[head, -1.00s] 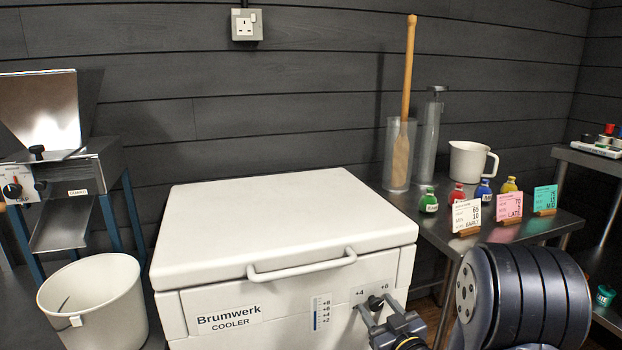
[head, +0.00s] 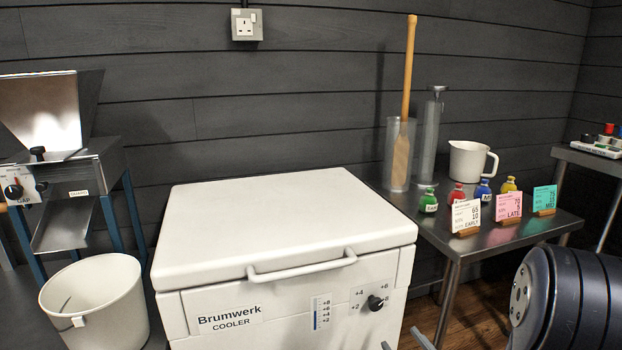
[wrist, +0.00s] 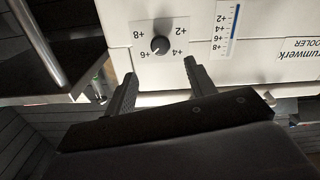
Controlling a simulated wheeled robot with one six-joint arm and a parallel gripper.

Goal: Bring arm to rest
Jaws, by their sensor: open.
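My gripper (wrist: 158,85) shows in the wrist view with its two fingers spread apart and nothing between them. Beyond the fingertips, in that view, is the black dial (wrist: 160,45) on the front of the white Brumwerk cooler. The fingers are apart from the dial. In the head view the dial (head: 375,303) is in plain sight at the right of the cooler's (head: 290,225) front. Only a small part of the gripper shows there, at the bottom edge, and my dark arm fills the lower right corner. The cooler's lid is shut.
A white bucket (head: 95,305) stands left of the cooler, below a steel mill (head: 70,185). On the right, a steel table (head: 480,245) holds several small bottles, cards on wooden stands, a white jug (head: 470,160) and a paddle (head: 405,110) in a clear cylinder.

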